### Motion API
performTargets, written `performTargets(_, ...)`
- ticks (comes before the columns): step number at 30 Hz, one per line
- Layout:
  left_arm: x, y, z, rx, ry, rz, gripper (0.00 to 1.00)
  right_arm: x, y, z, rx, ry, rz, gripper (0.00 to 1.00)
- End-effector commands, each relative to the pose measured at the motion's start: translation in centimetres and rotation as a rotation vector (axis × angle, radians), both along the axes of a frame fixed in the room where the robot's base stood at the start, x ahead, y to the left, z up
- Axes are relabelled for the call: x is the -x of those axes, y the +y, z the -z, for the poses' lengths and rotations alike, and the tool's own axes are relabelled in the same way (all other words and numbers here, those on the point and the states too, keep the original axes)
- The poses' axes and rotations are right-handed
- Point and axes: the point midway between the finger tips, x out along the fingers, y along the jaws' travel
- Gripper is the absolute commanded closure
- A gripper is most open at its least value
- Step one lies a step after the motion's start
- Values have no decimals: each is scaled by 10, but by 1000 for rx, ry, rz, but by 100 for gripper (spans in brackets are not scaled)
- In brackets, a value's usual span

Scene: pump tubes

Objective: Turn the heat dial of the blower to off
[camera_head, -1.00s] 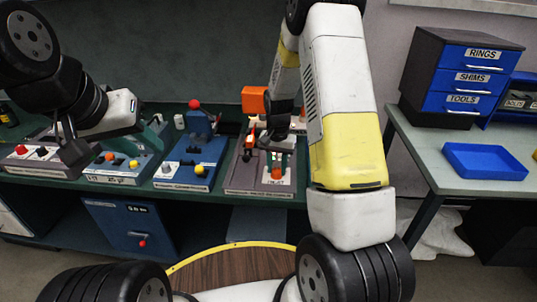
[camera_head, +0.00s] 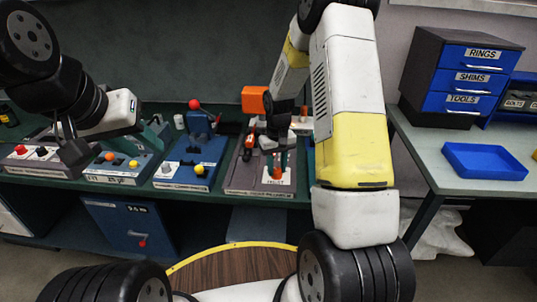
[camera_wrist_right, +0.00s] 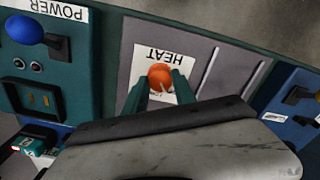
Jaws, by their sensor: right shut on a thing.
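The orange heat dial (camera_wrist_right: 160,77) sits on a white plate marked HEAT, which appears upside down in the right wrist view, on the blower's grey panel (camera_wrist_right: 205,45). A white pointer mark shows on the dial. My right gripper (camera_wrist_right: 160,92) is shut on the dial, with one teal finger on each side of it. In the head view, the dial (camera_head: 277,173) shows small below my right gripper (camera_head: 275,158), near the panel's front. My left gripper (camera_head: 70,146) hangs at the left above the bench; its finger opening is unclear.
In the right wrist view, a teal panel with a blue POWER knob (camera_wrist_right: 25,30) is at left, and a blue panel (camera_wrist_right: 290,110) at right. Other control stations (camera_head: 195,165) stand along the bench. A blue tray (camera_head: 485,161) lies on the right table.

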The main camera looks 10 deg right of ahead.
Motion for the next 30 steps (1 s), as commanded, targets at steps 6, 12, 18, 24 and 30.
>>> performTargets(6,0,0,0,0,0,0,64,0,0,0,0,0,-93,100)
performTargets(12,0,0,0,0,0,0,64,0,0,0,0,0,-133,100)
performTargets(18,0,0,0,0,0,0,64,0,0,0,0,0,-143,100)
performTargets(24,0,0,0,0,0,0,64,0,0,0,1,0,-142,100)
performTargets(30,0,0,0,0,0,0,64,0,0,0,1,0,-141,46)
